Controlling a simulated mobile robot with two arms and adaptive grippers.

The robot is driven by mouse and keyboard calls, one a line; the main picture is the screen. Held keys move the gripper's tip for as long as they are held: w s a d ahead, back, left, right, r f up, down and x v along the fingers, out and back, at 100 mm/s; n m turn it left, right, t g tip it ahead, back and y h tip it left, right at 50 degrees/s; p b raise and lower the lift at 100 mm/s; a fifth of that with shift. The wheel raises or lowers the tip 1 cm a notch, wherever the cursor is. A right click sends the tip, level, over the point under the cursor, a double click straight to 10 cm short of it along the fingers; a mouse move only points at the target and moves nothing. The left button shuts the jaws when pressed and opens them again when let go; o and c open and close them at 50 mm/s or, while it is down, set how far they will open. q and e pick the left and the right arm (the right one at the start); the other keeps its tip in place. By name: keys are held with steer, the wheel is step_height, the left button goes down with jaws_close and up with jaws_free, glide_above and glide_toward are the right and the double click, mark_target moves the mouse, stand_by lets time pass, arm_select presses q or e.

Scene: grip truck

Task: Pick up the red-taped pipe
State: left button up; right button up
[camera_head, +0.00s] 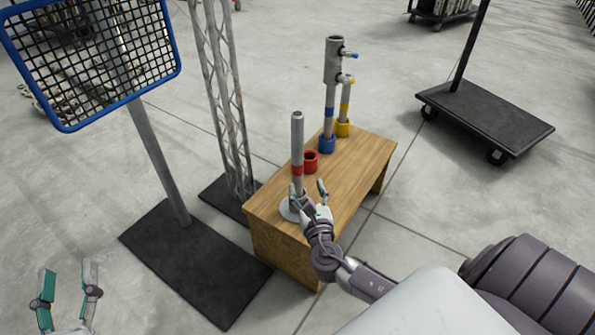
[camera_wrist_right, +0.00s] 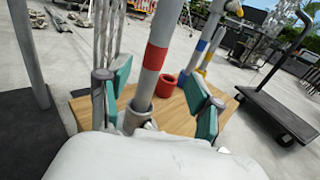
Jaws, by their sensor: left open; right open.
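The red-taped pipe (camera_head: 297,145) is a grey upright tube with a red band, standing in a round light base (camera_head: 286,212) at the near left end of the wooden table (camera_head: 355,165). In the right wrist view the pipe (camera_wrist_right: 150,75) rises between the teal finger pads. My right gripper (camera_head: 308,190) is open at the pipe's lower part, with the fingers on either side; contact cannot be told. It also shows in the right wrist view (camera_wrist_right: 160,90). My left gripper (camera_head: 68,285) is open and empty at the lower left, away from the table.
A red holder (camera_head: 311,161) stands beside the pipe. Behind it are a blue-taped pipe (camera_head: 329,115) and a yellow-taped pipe (camera_head: 345,100) in holders. A mesh panel (camera_head: 95,60) on a stand and a lattice truss (camera_head: 222,95) stand left. A black cart (camera_head: 490,120) is at right.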

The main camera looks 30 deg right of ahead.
mark_target(299, 169)
steer(key=x, duration=0.4)
steer(key=shift+w+d+b, duration=0.1)
steer(key=shift+w+b, duration=0.2)
steer(key=b+x, duration=0.1)
steer(key=x, duration=0.4)
steer(key=shift+w+a+b, duration=0.2)
steer(key=shift+b, duration=0.15)
arm_select(q)
steer(key=s+r+t+h, duration=0.2)
steer(key=s+r+t, duration=0.3)
steer(key=r, duration=0.4)
steer(key=shift+t+h, duration=0.4)
steer(key=shift+t, duration=0.5)
arm_select(e)
jaws_close()
